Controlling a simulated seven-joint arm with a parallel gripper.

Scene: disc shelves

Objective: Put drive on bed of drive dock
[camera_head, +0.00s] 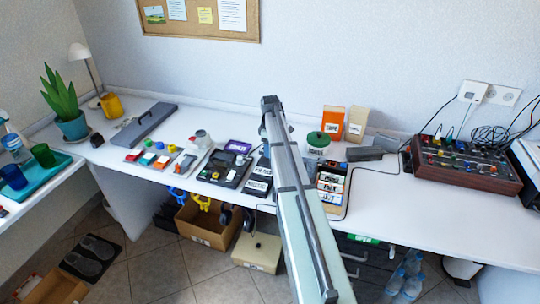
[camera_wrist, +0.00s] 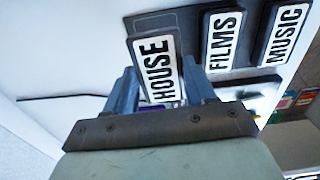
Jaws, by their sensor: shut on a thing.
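A black drive with a white HOUSE label (camera_wrist: 155,60) is between the fingers of my gripper (camera_wrist: 160,75) in the wrist view. The gripper is shut on it. I cannot tell whether the drive is clear of the surface below. Beside it lie a FILMS drive (camera_wrist: 222,40) and a MUSIC drive (camera_wrist: 286,34) on a dark tray (camera_wrist: 160,20). In the head view these two also show, FILMS (camera_head: 261,171) and MUSIC (camera_head: 258,186), left of my arm. My arm hides the gripper's fingers there. A black device with a grey top (camera_head: 224,169) stands left of the drives; I cannot tell if it is the dock.
A tray of labelled cases (camera_head: 331,186) stands right of my arm. A dark box (camera_head: 364,154), a green-lidded jar (camera_head: 318,141) and orange boxes (camera_head: 333,119) stand behind. A brown control panel (camera_head: 467,165) is at the right. The front right of the desk is clear.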

